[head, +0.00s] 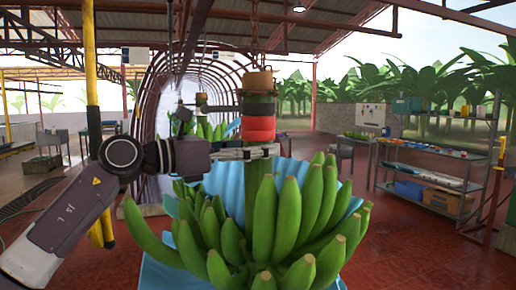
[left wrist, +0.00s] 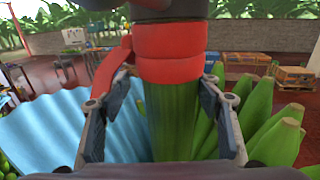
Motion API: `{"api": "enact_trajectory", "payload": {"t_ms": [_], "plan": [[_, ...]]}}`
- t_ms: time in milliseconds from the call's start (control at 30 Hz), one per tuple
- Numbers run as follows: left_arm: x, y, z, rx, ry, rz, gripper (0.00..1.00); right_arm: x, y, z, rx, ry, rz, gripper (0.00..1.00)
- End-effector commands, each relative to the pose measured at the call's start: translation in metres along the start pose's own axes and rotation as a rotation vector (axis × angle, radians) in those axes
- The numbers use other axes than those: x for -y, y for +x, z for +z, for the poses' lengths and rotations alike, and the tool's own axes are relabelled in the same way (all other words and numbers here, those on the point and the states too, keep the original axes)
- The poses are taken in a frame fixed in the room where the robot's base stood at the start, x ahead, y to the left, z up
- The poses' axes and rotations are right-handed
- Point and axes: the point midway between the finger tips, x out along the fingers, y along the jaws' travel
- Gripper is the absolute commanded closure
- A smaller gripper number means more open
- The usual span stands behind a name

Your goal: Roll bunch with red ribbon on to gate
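A large green banana bunch (head: 290,215) hangs at the centre from a thick stem (head: 259,183). A red ribbon (head: 258,128) is wrapped around the stem top, below a dark band and a tan cap (head: 257,82). In the left wrist view the red ribbon (left wrist: 170,55) has a loose tail on its left. My left gripper (head: 277,151) is just below the ribbon. In the left wrist view its spread fingers (left wrist: 168,115) stand on both sides of the green stem, with a gap at left; contact at right is unclear. My right gripper is out of view. I cannot tell which structure is the gate.
A blue sheet (head: 228,180) hangs behind the bunch. Another bunch (head: 207,131) hangs farther back, before a row of arched hoops (head: 150,80). A yellow post (head: 91,60) stands at left. A metal shelf (head: 435,180) stands at right, with open red floor (head: 410,250) before it.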

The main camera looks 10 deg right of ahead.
Motion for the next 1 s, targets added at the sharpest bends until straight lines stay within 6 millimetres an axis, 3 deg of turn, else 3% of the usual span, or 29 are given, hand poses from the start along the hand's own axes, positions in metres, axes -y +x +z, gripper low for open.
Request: {"api": "enact_trajectory", "payload": {"t_ms": [500, 700, 1000], "plan": [[-0.001, -0.098, -0.001, -0.001, -0.001, 0.003, 0.41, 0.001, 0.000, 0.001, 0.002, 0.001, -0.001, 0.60], [-0.001, -0.114, -0.001, -0.001, -0.001, 0.001, 0.41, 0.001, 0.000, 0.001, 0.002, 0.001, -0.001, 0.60], [-0.001, -0.115, -0.001, -0.001, -0.001, 0.001, 0.41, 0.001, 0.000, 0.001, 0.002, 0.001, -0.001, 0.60]]}}
